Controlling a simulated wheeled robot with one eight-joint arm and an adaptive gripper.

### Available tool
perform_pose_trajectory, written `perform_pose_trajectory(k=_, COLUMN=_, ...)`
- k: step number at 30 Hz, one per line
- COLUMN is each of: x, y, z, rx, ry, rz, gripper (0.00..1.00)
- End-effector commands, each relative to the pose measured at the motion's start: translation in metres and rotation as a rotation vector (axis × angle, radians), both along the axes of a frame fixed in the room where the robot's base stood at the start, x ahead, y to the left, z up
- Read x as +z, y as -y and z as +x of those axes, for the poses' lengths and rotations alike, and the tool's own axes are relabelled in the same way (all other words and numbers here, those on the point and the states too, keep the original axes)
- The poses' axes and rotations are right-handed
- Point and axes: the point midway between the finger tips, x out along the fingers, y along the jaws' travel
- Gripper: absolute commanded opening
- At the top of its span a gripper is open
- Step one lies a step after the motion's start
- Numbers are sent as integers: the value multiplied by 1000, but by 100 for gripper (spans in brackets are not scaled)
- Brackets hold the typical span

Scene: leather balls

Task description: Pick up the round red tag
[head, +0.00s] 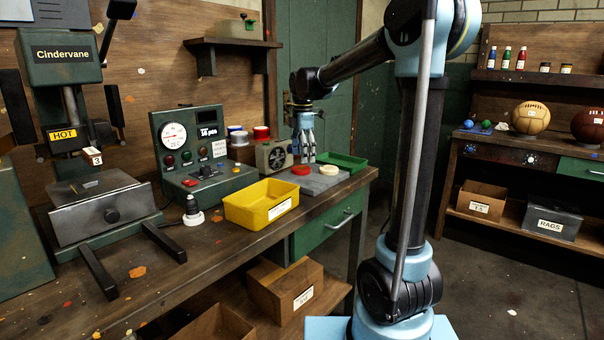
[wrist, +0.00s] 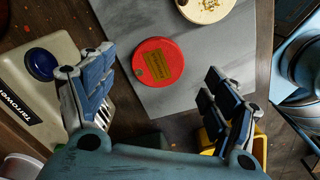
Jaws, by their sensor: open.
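The round red tag (head: 301,170) lies flat on a grey slab (head: 326,186) at the far end of the workbench. In the wrist view the red tag (wrist: 158,62) has a yellowish patch with print on its face. A cream disc (head: 329,170) lies beside it on the slab, apart from it; it is partly cut off at the top of the wrist view (wrist: 203,9). My gripper (head: 306,156) points down above the tag, open and empty. In the wrist view its fingers (wrist: 153,72) stand wide apart on either side of the tag, not visibly touching it.
A beige device (head: 273,157) with a blue button (wrist: 40,64) stands close left of the slab. A yellow bin (head: 261,204) is in front, and a green tray (head: 342,161) behind. A green gauge box (head: 196,148) and a press (head: 98,200) stand further left.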

Motion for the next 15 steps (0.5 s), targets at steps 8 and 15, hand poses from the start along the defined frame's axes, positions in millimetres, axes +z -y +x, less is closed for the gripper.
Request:
perform_pose_trajectory(k=8, x=-35, y=-2, z=1, rx=0, ry=0, rz=0, gripper=80)
perform_pose_trajectory(k=15, x=-40, y=-2, z=0, rx=0, ry=0, rz=0, gripper=80)
